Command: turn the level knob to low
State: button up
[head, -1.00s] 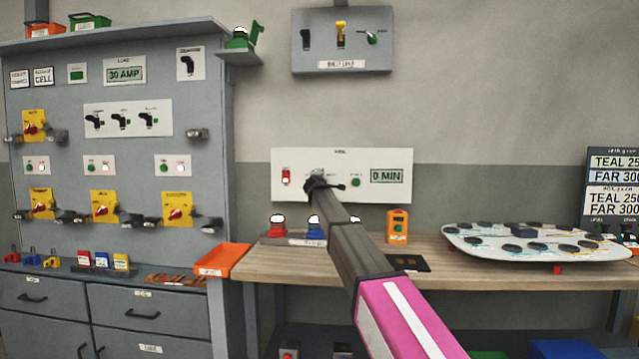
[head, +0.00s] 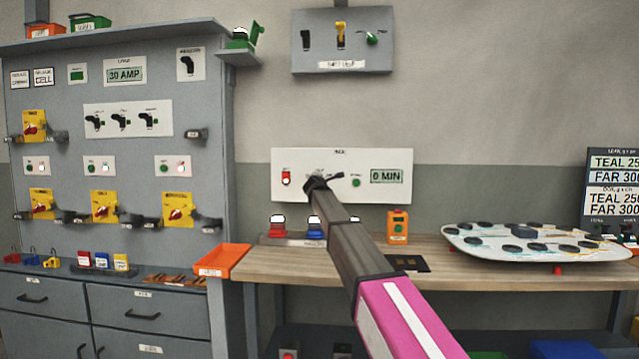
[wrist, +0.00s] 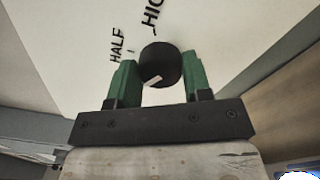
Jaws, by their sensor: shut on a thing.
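The level knob (wrist: 160,66) is a round black knob with a white pointer mark. In the wrist view it sits between the two green fingers of my gripper (wrist: 159,82), which is shut on it. The pointer mark lies at the knob's lower left, on the side away from the HIGH lettering. HALF and part of HIGH are printed on the white panel around the knob; no LOW lettering shows. In the head view my gripper (head: 320,183) is against the white panel (head: 341,196), and it hides the knob.
The panel also carries a red switch (head: 286,178), a green button (head: 356,182) and a display (head: 387,176) reading 0 MIN. Below are a wooden bench (head: 440,262), an orange box (head: 397,226) and several padlock-like items. A grey control box (head: 342,40) hangs above.

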jog(key=o, duration=0.9)
jog(key=shift+s, duration=0.1)
jog(key=s, duration=1)
jog(key=shift+s+a, duration=0.2)
jog(key=shift+s, duration=0.15)
